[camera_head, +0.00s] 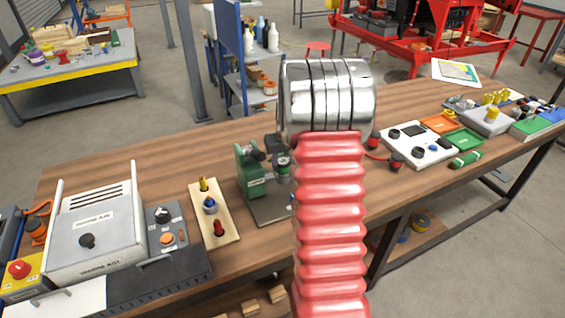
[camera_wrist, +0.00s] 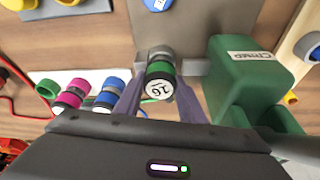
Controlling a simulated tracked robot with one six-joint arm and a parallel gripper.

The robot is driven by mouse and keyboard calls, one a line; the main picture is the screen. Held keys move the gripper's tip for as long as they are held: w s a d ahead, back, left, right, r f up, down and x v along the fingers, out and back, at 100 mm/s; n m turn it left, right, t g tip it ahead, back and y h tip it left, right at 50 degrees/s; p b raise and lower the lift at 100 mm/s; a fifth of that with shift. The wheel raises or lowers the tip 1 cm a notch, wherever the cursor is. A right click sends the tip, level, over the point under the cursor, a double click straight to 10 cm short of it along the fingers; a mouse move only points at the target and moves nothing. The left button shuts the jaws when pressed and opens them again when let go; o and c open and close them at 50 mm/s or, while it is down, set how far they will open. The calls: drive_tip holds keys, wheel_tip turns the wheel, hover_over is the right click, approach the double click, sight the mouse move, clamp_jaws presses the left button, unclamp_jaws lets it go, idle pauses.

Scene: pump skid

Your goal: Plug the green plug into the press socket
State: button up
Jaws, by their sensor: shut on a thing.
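The green plug (camera_wrist: 160,69) is a dark cylinder with a green band and a white end marked 16, between the fingers of my gripper (camera_wrist: 158,85) in the wrist view. My gripper is shut on it. The green press (camera_wrist: 245,70), labelled CRIMP, stands just right of the plug. It also shows in the head view (camera_head: 252,172), on a grey base plate (camera_head: 268,210). The plug is over this plate. The press socket is not clearly visible, and I cannot tell whether the plug touches it. My red and chrome arm hides part of the bench in the head view.
In the head view, a wooden board with knobs (camera_head: 213,213) is left of the press, and a white panel (camera_head: 418,145) is to the right.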

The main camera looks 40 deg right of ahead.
drive_tip(key=shift+f, duration=0.15)
drive_tip(key=o, duration=1.2)
drive_tip(key=shift+o, duration=0.2)
drive_tip(key=v, duration=1.3)
drive_tip(key=shift+r, duration=0.35)
drive_tip(key=shift+s, duration=0.15)
